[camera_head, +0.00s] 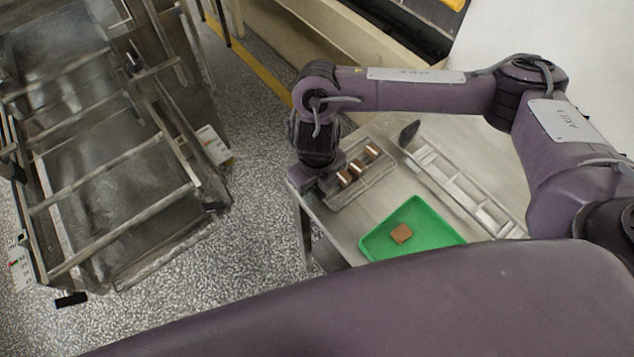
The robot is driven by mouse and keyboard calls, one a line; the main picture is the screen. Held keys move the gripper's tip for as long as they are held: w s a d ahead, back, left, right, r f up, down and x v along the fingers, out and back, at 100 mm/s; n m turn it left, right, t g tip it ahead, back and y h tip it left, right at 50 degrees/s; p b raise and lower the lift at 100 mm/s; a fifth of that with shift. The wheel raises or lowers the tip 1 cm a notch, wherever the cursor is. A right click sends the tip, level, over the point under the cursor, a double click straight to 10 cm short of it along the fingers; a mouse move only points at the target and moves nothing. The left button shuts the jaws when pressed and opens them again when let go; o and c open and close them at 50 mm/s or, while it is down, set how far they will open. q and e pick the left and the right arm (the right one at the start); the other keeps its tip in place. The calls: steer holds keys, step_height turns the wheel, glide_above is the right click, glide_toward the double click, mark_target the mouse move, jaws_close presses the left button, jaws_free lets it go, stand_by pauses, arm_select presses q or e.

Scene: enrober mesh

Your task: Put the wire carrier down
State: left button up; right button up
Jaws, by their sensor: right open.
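The wire carrier (372,180) is a small pale rack with a few brown pieces (358,166) in it. It appears to rest on the metal table at the table's left end. My right gripper (326,184) is at the carrier's left end, pointing down, with its jaws open. The wrist hides part of the fingers, so I cannot tell whether they touch the carrier. My left gripper is not in view.
A green tray (432,228) with one brown block (401,233) is on the metal table (345,222). A long slotted metal rack (462,188) lies behind it. A steel frame machine with mesh (95,165) stands at left, across open speckled floor (262,195).

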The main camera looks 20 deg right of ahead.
step_height(320, 180, up, 12)
steer(key=shift+r, duration=0.15)
stand_by(0.5)
steer(key=shift+a, duration=0.1)
stand_by(0.4)
